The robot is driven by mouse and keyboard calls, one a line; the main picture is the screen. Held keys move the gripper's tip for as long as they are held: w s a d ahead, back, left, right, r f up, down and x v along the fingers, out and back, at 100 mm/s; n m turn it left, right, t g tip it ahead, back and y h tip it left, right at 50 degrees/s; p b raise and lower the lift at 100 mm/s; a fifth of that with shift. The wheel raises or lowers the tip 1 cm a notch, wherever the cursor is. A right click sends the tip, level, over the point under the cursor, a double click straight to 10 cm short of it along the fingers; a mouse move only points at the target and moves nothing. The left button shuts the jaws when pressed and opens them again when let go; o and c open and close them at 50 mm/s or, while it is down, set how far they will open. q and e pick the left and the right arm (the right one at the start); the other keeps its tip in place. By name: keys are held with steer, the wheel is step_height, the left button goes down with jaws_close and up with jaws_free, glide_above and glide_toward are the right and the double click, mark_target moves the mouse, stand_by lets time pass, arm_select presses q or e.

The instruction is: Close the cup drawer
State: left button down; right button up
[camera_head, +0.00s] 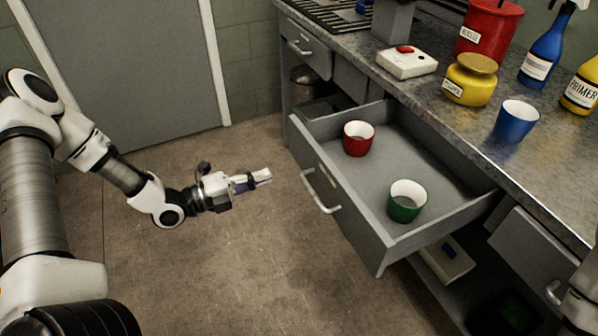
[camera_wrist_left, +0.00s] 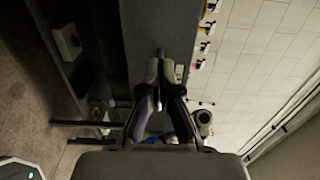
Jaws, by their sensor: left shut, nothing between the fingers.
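The cup drawer (camera_head: 340,215) is pulled out from the grey workbench in the head view. Inside it a red cup (camera_head: 358,138) stands toward the far left and a green cup (camera_head: 406,201) near the front right. The drawer's front has a bar handle (camera_head: 320,192). My left gripper (camera_head: 262,177) is shut and empty, apart from the drawer and to the left of its front, pointing toward the handle. In the left wrist view its fingers (camera_wrist_left: 160,92) meet at the tips, with the grey drawer front (camera_wrist_left: 157,28) beyond them. My right gripper is not visible.
The metal benchtop (camera_head: 450,122) holds a blue cup (camera_head: 516,121), a yellow jar (camera_head: 470,80), a red waste can (camera_head: 488,28) and bottles. A smaller drawer (camera_head: 303,48) is at the left. A lower shelf holds a pale box (camera_head: 446,258). The floor (camera_head: 235,260) before the drawer is clear.

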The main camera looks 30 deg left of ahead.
mark_target(308, 163)
arm_select(q)
steer(key=b+x, duration=0.1)
steer(key=x, duration=0.8)
steer(key=shift+w+d+b, duration=0.1)
steer(key=shift+w+b, duration=0.05)
steer(key=shift+b, duration=0.2)
steer(key=shift+w, duration=0.1)
steer(key=shift+w+d+f+b, duration=0.15)
steer(key=shift+w+d+b, duration=0.25)
steer(key=shift+b, duration=0.15)
steer(key=b+x, duration=0.5)
steer(key=x, duration=0.4)
steer(key=shift+f, duration=0.15)
steer(key=b+x, duration=0.1)
steer(key=x, duration=0.4)
steer(key=b+x, duration=0.2)
steer(key=x, duration=0.4)
steer(key=b+x, duration=0.1)
steer(key=x, duration=0.4)
steer(key=shift+w+d+r+b, duration=0.25)
steer(key=shift+w+d+b, duration=0.05)
steer(key=shift+w+d+r, duration=0.1)
steer(key=shift+w+d, duration=0.15)
steer(key=shift+w, duration=0.1)
steer(key=shift+r, duration=0.15)
steer(key=shift+r, duration=0.1)
